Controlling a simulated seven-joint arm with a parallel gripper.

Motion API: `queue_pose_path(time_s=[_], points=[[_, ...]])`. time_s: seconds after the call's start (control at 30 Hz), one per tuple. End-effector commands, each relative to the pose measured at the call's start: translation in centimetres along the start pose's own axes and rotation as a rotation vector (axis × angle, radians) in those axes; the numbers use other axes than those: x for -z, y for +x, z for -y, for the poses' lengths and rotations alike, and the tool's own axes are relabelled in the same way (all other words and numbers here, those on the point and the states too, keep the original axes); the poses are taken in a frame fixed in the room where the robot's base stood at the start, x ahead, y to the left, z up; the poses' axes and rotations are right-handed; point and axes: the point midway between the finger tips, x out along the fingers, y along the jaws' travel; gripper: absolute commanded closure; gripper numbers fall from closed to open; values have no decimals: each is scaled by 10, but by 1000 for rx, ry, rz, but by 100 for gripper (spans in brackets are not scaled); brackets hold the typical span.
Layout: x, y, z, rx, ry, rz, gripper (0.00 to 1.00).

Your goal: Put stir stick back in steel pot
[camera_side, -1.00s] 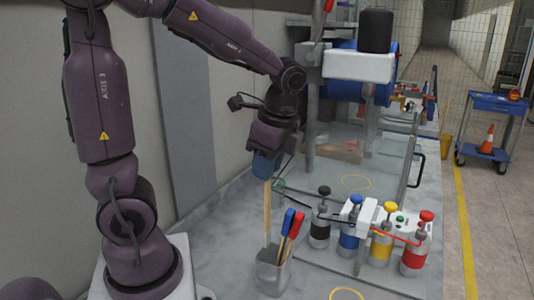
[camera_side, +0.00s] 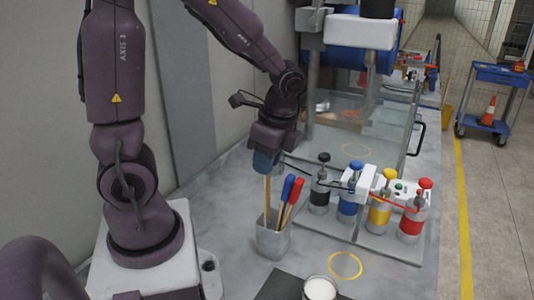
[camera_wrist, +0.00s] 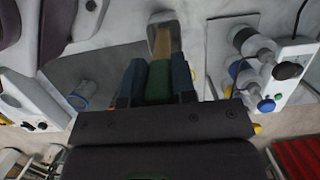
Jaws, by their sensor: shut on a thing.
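My gripper (camera_side: 266,164) is shut on the stir stick (camera_side: 267,193), a pale wooden stick held upright above the steel pot (camera_side: 272,240). In the wrist view, its green handle (camera_wrist: 158,84) sits between my two blue fingers, and the wood runs down to the pot (camera_wrist: 165,18). The stick's lower end appears to be inside the pot's mouth; the pot wall hides the tip. A blue-handled stick (camera_side: 287,188) and a red-handled stick (camera_side: 297,191) lean to the right in the same pot.
Several pump bottles with black, blue, yellow (camera_side: 381,212) and red tops stand right of the pot. A clear guard (camera_side: 375,130) is behind. A glass of white liquid (camera_side: 320,289) stands in front on a dark mat (camera_side: 278,287). A yellow ring (camera_side: 345,265) marks bare counter.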

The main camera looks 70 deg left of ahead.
Motion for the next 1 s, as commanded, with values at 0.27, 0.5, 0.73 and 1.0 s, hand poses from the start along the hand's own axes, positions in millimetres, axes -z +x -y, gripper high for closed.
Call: queue_pose_path(time_s=[0.27, 0.5, 0.73, 1.0], points=[[0, 1, 0, -1, 0, 0, 99], [1, 6, 0, -3, 1, 2, 99], [3, 15, 0, -3, 1, 2, 99], [6, 25, 0, -2, 0, 1, 99]])
